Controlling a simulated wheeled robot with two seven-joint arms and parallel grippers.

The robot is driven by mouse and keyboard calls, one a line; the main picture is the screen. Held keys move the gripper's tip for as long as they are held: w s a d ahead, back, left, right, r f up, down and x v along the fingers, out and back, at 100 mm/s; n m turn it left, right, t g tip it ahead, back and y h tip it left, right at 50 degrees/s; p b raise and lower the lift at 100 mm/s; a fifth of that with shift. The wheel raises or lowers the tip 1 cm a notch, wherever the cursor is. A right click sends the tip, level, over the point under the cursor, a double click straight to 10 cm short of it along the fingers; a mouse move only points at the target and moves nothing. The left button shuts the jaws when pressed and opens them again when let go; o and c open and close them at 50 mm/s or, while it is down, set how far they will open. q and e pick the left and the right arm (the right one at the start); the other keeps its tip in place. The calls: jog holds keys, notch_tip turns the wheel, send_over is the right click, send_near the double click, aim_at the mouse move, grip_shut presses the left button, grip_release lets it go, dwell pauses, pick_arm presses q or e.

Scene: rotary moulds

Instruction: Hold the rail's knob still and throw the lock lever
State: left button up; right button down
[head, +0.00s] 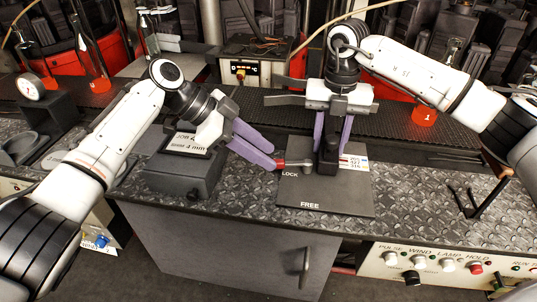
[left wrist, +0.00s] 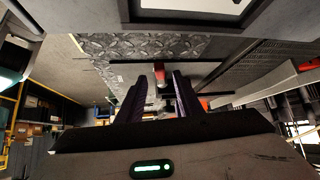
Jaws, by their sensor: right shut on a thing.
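The lock lever (head: 281,163) has a red grip and points left from the dark post on a dark plate (head: 340,203), just above the printed word LOCK; FREE is printed nearer the front edge. My left gripper (head: 273,157) has its purple fingers apart at the red grip. In the left wrist view the red grip (left wrist: 159,72) shows in the gap between the fingers, with space visible beside it. My right gripper (head: 332,148) points down over the post, its purple fingers on either side of it and shut on the rail's knob, which is mostly hidden.
A dark box with a sign (head: 188,143) stands left of the plate, under my left wrist. A dial gauge (head: 31,87) and red-based bottles are at the left. A control panel (head: 440,264) is at the front right. The patterned bench top right of the plate is mostly clear.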

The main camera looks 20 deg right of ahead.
pick_arm(q)
jog(key=v, duration=1)
jog(key=c, duration=0.6)
jog(key=shift+s+f, duration=0.1)
jog(key=shift+s, duration=0.05)
grip_shut()
jog(key=s+d+n+t+y, duration=0.1)
jog(key=s+t+y, duration=0.1)
jog(key=s+t, duration=0.8)
jog(key=d+f+g, duration=0.1)
jog(key=f, duration=0.2)
jog(key=d+f+g, duration=0.1)
jog(key=d+f, duration=0.1)
jog(key=d+f+g, duration=0.1)
jog(key=d+f, duration=0.1)
jog(key=f, duration=0.1)
jog(key=shift+w+d+f, duration=0.15)
jog(key=shift+w+f, duration=0.1)
jog(key=shift+f, duration=0.05)
jog(key=shift+w+d+r, duration=0.1)
jog(key=shift+w+d, duration=0.1)
jog(key=shift+w, duration=0.4)
jog(key=shift+w+d+r, duration=0.1)
jog(key=shift+w+d, duration=0.05)
jog(key=shift+w, duration=0.45)
jog(key=shift+w+d, duration=0.2)
jog(key=shift+w, duration=0.45)
